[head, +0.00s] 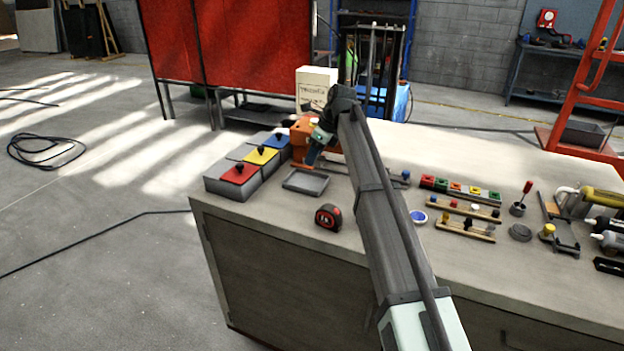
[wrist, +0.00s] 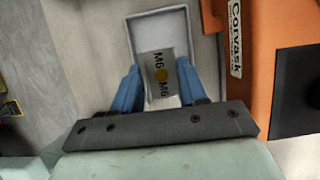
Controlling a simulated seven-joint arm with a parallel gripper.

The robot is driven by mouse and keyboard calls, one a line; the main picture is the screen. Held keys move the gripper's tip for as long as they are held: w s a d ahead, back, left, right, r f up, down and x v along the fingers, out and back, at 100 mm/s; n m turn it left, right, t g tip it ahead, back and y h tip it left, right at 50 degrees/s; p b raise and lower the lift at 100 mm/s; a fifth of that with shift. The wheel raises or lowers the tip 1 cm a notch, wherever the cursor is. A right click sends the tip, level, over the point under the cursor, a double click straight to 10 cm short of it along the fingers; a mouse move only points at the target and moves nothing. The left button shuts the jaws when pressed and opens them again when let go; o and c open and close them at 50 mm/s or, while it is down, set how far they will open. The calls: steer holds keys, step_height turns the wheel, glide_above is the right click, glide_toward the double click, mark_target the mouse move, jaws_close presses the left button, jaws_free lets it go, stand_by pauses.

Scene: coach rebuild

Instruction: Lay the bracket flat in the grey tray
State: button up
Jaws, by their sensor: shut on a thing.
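The grey tray (head: 306,182) lies near the back left edge of the workbench, and it is straight beyond my fingers in the wrist view (wrist: 165,32). My gripper (head: 312,160) is over the tray's far side, pointing down. The bracket covers part of the tray in that view. Its height above the tray is hard to tell. In the head view the bracket is too small or hidden to make out.
An orange box-like unit (head: 300,133), labelled "Corvask" in the wrist view (wrist: 268,60), stands close beside my gripper. Bins with red, yellow and blue lids (head: 238,173) stand left of the tray. A tape measure (head: 328,217) lies in front. Small parts racks (head: 462,190) are to the right.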

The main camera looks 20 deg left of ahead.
mark_target(311, 184)
step_height(311, 184, down, 8)
steer(key=shift+f, duration=0.1)
stand_by(0.4)
steer(key=shift+f, duration=0.1)
steer(key=o, duration=1.2)
steer(key=v, duration=1.2)
